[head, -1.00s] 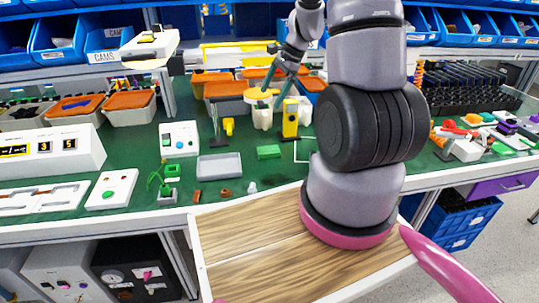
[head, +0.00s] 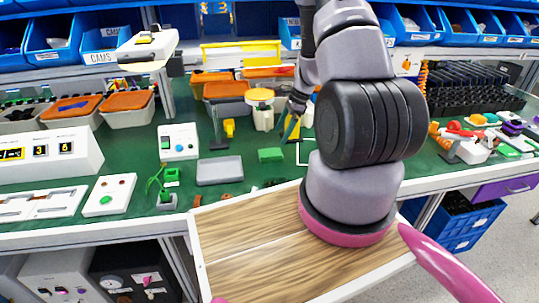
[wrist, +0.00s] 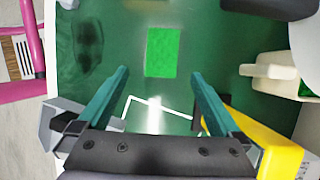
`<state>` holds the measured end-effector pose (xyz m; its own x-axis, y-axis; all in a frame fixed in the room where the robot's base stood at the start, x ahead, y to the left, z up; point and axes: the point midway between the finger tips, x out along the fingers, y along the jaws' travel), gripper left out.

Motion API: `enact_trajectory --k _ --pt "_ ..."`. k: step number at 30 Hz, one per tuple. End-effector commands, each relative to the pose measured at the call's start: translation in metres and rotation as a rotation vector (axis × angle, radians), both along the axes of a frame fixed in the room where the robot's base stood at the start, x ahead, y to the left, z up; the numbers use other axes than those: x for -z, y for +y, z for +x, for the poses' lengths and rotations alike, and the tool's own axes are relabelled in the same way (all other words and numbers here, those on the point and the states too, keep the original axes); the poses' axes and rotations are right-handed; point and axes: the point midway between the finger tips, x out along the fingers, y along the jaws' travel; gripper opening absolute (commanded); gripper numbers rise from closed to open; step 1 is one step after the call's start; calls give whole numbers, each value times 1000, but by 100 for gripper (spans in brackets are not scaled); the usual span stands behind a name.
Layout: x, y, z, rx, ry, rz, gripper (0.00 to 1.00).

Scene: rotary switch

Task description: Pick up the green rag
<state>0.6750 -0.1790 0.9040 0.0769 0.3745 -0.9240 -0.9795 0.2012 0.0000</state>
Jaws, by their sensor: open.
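The green rag (head: 269,155) is a small bright green rectangle lying flat on the dark green bench mat. In the wrist view the rag (wrist: 162,50) shows whole, ahead of and between my fingertips. My gripper (head: 288,128) has teal fingers and is spread wide with nothing between them. In the head view it is above and to the right of the rag. In the wrist view my gripper (wrist: 160,72) shows both fingers apart, and I cannot tell its exact height over the mat.
A yellow device (wrist: 265,145) stands close by my right finger in the wrist view. A white outlined square (wrist: 158,105) marks the mat.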

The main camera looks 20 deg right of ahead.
Motion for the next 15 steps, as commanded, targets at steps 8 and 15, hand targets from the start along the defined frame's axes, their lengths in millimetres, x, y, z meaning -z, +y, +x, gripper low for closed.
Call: enact_trajectory --k 8,15 --pt "38 16 3 -1 2 0 100" --pt "58 24 6 -2 2 0 100"
